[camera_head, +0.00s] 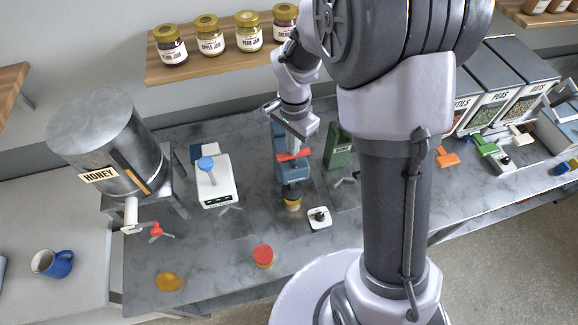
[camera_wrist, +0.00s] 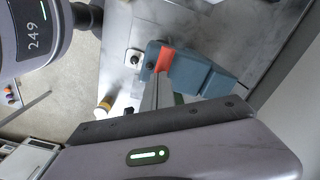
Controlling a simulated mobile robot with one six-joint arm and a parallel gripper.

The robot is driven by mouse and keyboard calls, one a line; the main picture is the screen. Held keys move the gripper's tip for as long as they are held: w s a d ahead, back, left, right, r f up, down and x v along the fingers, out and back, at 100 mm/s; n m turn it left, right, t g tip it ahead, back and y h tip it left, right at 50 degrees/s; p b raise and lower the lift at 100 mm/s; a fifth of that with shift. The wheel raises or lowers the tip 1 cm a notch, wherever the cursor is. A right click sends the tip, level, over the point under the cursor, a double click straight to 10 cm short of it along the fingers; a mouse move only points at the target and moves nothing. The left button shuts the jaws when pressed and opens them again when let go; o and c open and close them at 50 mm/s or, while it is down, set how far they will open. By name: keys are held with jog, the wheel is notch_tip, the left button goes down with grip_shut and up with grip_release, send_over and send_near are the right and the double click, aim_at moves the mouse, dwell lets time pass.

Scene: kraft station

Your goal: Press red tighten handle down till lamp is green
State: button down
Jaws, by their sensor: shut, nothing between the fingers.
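The red tighten handle (camera_head: 293,155) sticks out across the upper part of a blue-grey machine (camera_head: 293,172) at the middle of the bench. A small jar (camera_head: 293,204) stands at the foot of this machine. My gripper (camera_head: 306,139) is shut and empty, just above and behind the handle. In the wrist view my shut fingers (camera_wrist: 153,92) point toward the red handle (camera_wrist: 165,60), with their tips close beside it. I cannot tell whether they touch. I cannot make out the lamp or its colour in either view.
A white machine with a blue knob (camera_head: 216,182) stands left of the blue-grey one, and a green machine (camera_head: 338,150) to its right. A honey tank (camera_head: 110,140) stands far left.

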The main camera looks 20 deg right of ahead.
jog(key=shift+r, duration=0.1)
notch_tip(320, 180, up, 12)
jog(key=p, duration=0.8)
jog(key=s+a+f+n+t+y+b, duration=0.1)
jog(key=s+f+b, duration=0.8)
jog(key=b, duration=1)
jog(key=s+a+f+n+t+y+b, duration=0.1)
jog(key=s+a+f+n+t+b, duration=0.2)
jog(key=s+f+n+b, duration=0.3)
jog(key=shift+s+f+n+t+b, duration=0.3)
jog(key=shift+s+f+t+b, duration=1.15)
jog(key=shift+f+b, duration=3.9)
jog(key=r+b, duration=0.1)
jog(key=s+r+g+b, duration=0.1)
jog(key=shift+r+b, duration=0.35)
jog(key=shift+r, duration=0.05)
